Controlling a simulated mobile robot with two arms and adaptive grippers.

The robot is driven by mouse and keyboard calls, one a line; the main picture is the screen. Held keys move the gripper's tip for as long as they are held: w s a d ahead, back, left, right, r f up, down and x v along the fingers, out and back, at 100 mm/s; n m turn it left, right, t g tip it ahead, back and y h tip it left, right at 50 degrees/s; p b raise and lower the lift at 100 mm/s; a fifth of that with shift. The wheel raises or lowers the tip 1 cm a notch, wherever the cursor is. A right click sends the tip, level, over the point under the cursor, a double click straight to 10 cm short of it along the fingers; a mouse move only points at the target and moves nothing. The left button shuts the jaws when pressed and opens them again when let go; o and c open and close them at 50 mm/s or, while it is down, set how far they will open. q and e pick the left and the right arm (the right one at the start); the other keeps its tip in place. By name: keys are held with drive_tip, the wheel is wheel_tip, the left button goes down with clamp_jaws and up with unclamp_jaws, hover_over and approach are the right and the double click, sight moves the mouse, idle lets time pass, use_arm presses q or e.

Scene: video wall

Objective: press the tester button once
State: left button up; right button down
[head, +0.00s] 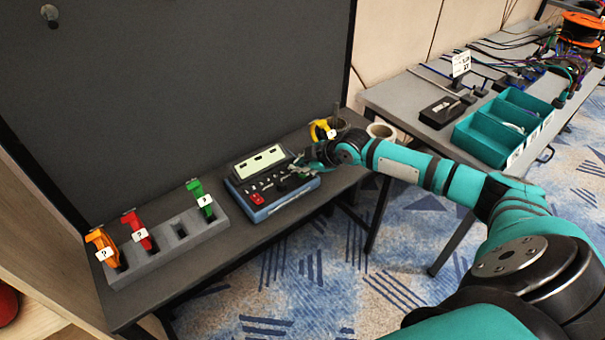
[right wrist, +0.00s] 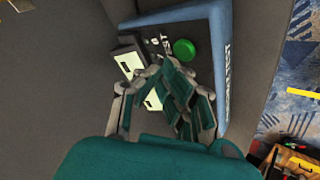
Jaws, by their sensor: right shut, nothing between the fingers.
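The tester (head: 262,208) is a blue box with a dark panel on the grey bench. A raised pale display (head: 262,160) is at its back, and small controls and a red part (head: 257,198) are on its panel. In the right wrist view the tester (right wrist: 222,50) shows a round green button (right wrist: 184,49). My right gripper (head: 303,171) is over the tester's right end; in the right wrist view its shut, empty fingers (right wrist: 160,72) are just short of the green button. Contact cannot be told. In the head view the gripper hides that area. My left gripper is out of view.
A grey holder (head: 150,262) with orange, red and green tagged tools stands left on the bench. A yellow tool (head: 320,128) and a tape roll (head: 381,131) are behind my right wrist. A dark wall panel rises behind. A side table holds a teal bin (head: 480,142).

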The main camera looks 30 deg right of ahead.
sight(301, 175)
drive_tip(key=shift+f, duration=0.15)
idle(0.7)
drive_tip(key=shift+f, duration=0.3)
drive_tip(key=shift+f, duration=0.4)
idle(0.8)
drive_tip(key=shift+r+p, duration=0.6)
drive_tip(key=shift+r, duration=0.2)
drive_tip(key=shift+r, duration=0.15)
wheel_tip(301, 175, up, 5)
drive_tip(key=p, duration=0.4)
drive_tip(key=shift+p, duration=0.4)
